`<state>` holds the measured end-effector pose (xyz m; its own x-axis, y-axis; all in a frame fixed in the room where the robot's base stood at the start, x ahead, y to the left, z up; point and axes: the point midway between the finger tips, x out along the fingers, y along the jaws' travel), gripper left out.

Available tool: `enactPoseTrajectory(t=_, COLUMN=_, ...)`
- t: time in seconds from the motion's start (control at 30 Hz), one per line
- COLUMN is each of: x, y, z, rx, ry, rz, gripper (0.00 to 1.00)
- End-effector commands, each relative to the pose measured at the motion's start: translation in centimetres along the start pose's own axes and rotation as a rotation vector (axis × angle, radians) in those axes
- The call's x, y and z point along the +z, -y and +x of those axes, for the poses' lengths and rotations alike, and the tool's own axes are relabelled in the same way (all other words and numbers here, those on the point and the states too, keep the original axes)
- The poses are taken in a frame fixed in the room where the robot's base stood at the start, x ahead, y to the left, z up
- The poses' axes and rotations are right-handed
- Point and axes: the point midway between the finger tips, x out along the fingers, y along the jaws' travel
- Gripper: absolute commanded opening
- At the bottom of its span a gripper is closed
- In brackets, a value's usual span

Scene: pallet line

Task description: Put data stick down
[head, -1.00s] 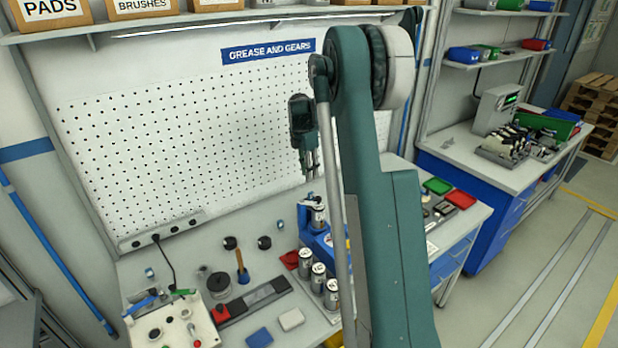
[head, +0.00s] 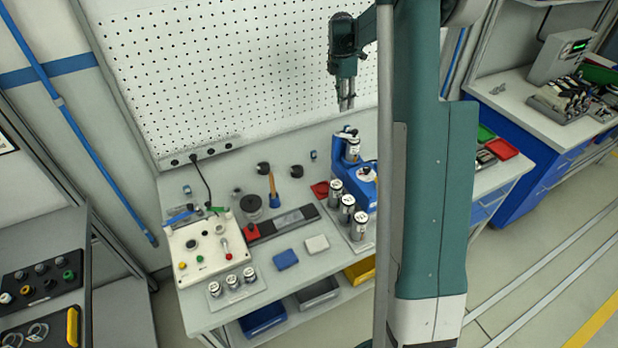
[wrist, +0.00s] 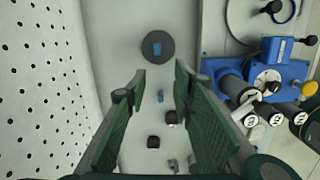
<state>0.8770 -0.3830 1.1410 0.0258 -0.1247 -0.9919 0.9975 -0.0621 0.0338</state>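My gripper (wrist: 160,88) is open, with its two green fingers wide apart and nothing between their pads. In the head view my gripper (head: 346,105) hangs above the back of the bench, in front of the pegboard. In the wrist view a small blue piece (wrist: 161,97) lies on the bench below the gap; it also shows in the head view (head: 313,155). Another small blue piece (wrist: 157,47) lies on a dark round disc (wrist: 152,58) beyond the fingertips. I cannot tell for sure which piece is the data stick. My arm hides the disc in the head view.
A blue press (head: 350,190) stands on the bench (head: 215,311) near several cans (head: 347,208). Black knobs (head: 297,171) lie at the back. A white control box (head: 205,246) is at left. The pegboard (wrist: 35,90) stands close beside the gripper.

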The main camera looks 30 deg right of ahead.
Motion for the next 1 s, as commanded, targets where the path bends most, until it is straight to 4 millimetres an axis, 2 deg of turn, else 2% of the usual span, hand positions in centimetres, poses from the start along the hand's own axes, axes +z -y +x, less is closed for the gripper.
enactPoseTrajectory(t=0.5, x=-7.6, y=5.5, z=-9.2, rx=0.103, ry=-0.009, rz=0.255, gripper=0.25)
enactPoseTrajectory(t=1.0, x=-14.6, y=12.8, z=-15.9, rx=0.201, ry=-0.058, rz=0.515, gripper=0.25)
